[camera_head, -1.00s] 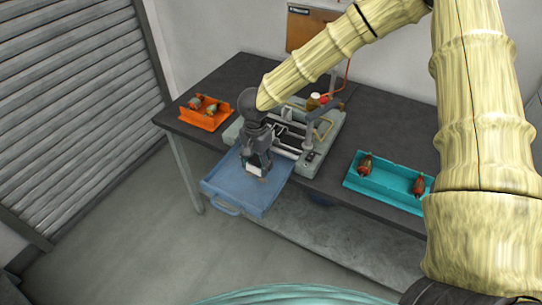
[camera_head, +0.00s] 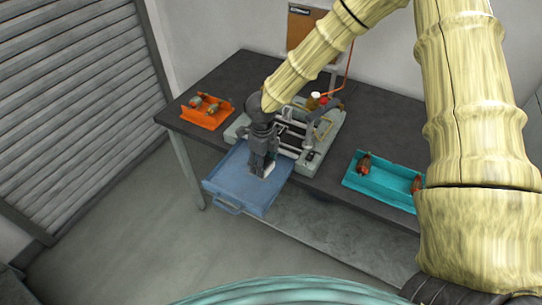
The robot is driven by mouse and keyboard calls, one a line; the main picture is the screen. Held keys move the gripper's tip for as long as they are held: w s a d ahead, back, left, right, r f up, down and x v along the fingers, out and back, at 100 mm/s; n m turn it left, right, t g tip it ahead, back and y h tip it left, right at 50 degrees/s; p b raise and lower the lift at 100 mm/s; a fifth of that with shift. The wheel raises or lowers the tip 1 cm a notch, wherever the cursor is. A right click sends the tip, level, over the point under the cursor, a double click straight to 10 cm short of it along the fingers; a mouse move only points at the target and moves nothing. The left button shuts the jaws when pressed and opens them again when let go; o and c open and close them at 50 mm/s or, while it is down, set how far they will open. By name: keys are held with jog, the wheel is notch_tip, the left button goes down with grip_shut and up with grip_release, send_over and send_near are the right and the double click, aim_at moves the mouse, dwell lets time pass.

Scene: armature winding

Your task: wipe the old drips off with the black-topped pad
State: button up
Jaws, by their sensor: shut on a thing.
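My gripper (camera_head: 261,163) points down over the blue pull-out tray (camera_head: 226,185) at the front of the bench. It is shut on a small pad (camera_head: 268,169), whose pale lower part shows between and beside the fingers. The pad's black top is hidden by the fingers or cannot be told from them. The pad is low over the tray floor; whether it touches is too small to tell. No drips can be made out clearly on the tray; the gripper hides part of its floor.
A winding machine (camera_head: 300,135) stands on the dark bench (camera_head: 215,83) just behind the tray. An orange tray (camera_head: 200,121) with several armatures stands at left, a teal tray (camera_head: 385,188) with two armatures at right. A brown board (camera_head: 300,28) is at the back wall.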

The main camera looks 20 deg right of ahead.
jog(key=m, duration=0.5)
jog(key=shift+d+r+p, duration=0.1)
jog(key=shift+d+p, duration=0.25)
jog(key=shift+d, duration=0.05)
jog(key=m, duration=0.4)
jog(key=shift+w+d+m+p, duration=0.15)
jog(key=shift+d+m+p, duration=0.15)
jog(key=shift+d+p, duration=0.05)
jog(key=m, duration=0.2)
jog(key=d+m, duration=0.1)
jog(key=m, duration=0.2)
jog(key=shift+w+r+p, duration=0.1)
jog(key=shift+r+p, duration=0.1)
jog(key=shift+p, duration=0.2)
jog(key=shift+d+m, duration=0.1)
jog(key=shift+m, duration=0.9)
jog(key=shift+d+f, duration=0.1)
jog(key=shift+f, duration=0.05)
